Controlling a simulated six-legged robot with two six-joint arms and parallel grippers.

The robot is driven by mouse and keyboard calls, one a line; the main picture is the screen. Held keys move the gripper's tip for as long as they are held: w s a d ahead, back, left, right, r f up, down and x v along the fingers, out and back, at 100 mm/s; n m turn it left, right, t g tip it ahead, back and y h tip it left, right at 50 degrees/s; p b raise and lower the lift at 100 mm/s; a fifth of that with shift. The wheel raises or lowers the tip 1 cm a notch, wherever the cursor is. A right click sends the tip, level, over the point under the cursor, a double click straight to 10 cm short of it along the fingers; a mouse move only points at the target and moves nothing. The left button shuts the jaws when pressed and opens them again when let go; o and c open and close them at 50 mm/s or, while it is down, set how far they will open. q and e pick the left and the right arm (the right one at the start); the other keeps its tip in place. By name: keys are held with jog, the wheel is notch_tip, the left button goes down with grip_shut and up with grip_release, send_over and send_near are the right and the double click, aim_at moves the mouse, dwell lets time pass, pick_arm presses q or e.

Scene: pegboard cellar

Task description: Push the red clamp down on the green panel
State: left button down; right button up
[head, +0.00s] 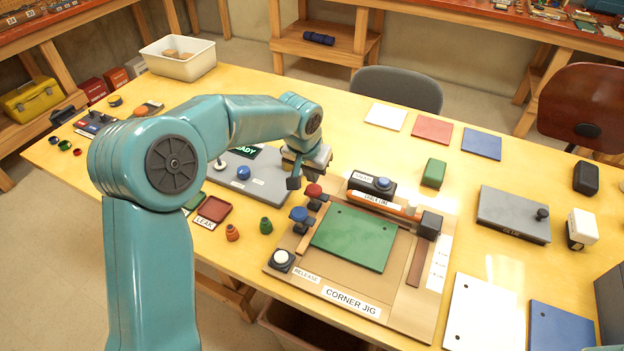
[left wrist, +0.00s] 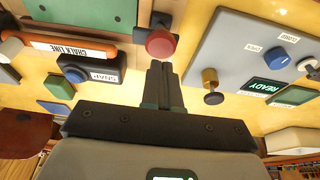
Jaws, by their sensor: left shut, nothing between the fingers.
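The green panel (head: 355,238) lies flat on the corner jig (head: 330,300), and its edge shows in the left wrist view (left wrist: 95,8). The red clamp (head: 314,190) has a round red knob on a dark body at the panel's upper left corner. The red knob also shows in the left wrist view (left wrist: 161,42). My left gripper (head: 293,183) is shut and empty, just left of the red knob in the head view. Its fingertips (left wrist: 160,66) point at the knob in the left wrist view. Whether they touch it I cannot tell. My right gripper is not in view.
A blue-knobbed clamp (head: 298,214) stands just below the red one. An orange chalk line tube (head: 384,206) and a blue-button box (head: 372,186) lie behind the panel. A grey test station (head: 262,190) is left of the jig. A white release button (head: 281,258) is at the front left.

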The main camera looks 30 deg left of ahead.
aim_at(320, 198)
pick_arm(q)
jog(key=shift+s+f, duration=0.25)
jog(key=shift+f, duration=0.95)
jog(key=shift+w+f, duration=0.2)
jog(key=shift+f, duration=0.05)
jog(key=shift+s+d, duration=0.1)
jog(key=shift+s, duration=0.05)
jog(key=f+b, duration=0.1)
jog(key=d+f+b, duration=0.2)
jog(key=shift+f+b, duration=0.3)
jog(key=shift+b, duration=0.1)
jog(key=shift+r, duration=0.15)
